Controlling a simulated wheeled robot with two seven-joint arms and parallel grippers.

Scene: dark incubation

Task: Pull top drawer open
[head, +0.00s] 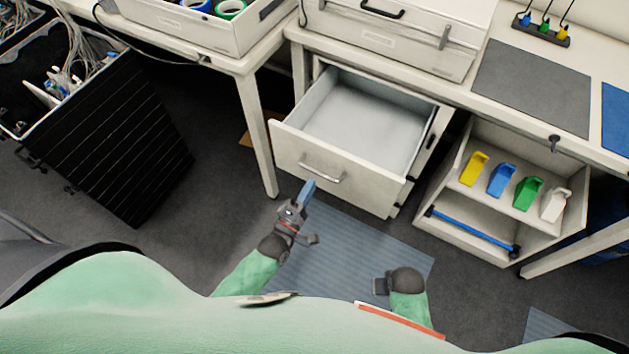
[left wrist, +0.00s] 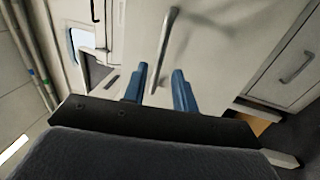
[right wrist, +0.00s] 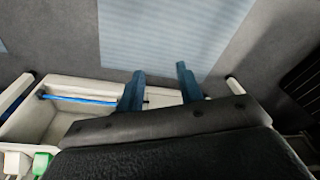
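The top drawer (head: 350,133) of the white cabinet under the bench is pulled well out and its pale interior is empty. Its metal bar handle (head: 321,171) is on the front panel. My left gripper (head: 308,190) is just in front of the drawer front, below and left of the handle.
An open shelf unit (head: 440,217) with coloured pieces and a blue bar stands right of the drawer. A table leg (head: 258,135) is close to the drawer's left side. A black ribbed bin (head: 130,140) stands at left. A blue-grey mat (head: 345,258) covers clear floor ahead.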

